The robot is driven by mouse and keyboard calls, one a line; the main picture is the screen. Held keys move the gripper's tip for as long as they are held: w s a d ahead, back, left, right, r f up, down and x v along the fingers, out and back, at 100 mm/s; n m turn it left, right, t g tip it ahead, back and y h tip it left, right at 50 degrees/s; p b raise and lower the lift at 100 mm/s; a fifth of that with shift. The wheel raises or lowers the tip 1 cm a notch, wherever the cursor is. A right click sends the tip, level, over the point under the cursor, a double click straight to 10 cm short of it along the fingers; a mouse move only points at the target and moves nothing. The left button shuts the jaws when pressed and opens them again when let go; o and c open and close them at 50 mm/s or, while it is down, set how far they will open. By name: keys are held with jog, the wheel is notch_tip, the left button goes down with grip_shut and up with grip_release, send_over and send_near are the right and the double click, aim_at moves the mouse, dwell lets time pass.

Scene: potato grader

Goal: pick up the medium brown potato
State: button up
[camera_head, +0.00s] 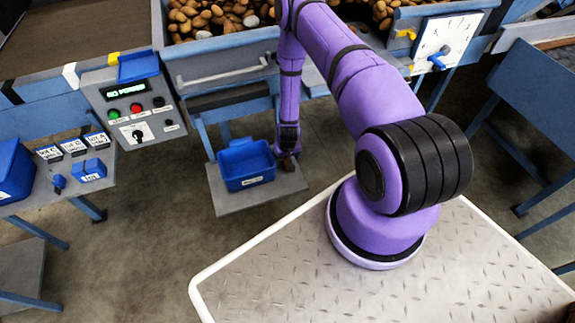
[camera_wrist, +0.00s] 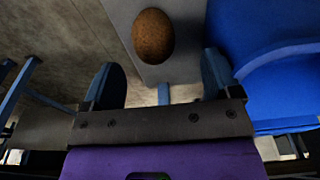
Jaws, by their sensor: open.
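A brown potato (camera_wrist: 153,36) lies on a grey shelf (camera_wrist: 190,25) in the wrist view, ahead of my fingertips. My gripper (camera_wrist: 160,75) is open, its two blue fingers spread wide on either side, and nothing is between them. The potato appears apart from both fingers. In the head view my gripper (camera_head: 288,158) is low over the right part of the small grey shelf (camera_head: 228,204), beside the blue bin (camera_head: 247,184). The potato cannot be clearly made out there, behind my wrist.
The blue bin's wall (camera_wrist: 285,55) stands close beside my right finger in the wrist view. Hoppers of potatoes (camera_head: 215,18) are at the back. Floor left of the shelf is clear.

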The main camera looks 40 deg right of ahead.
aim_at(288, 162)
jog(key=shift+w+d+f, duration=0.1)
jog(key=shift+d+f, duration=0.15)
jog(key=shift+f, duration=1.05)
jog(key=shift+d+f, duration=0.2)
jog(key=shift+f, duration=1.1)
jog(key=c, duration=1)
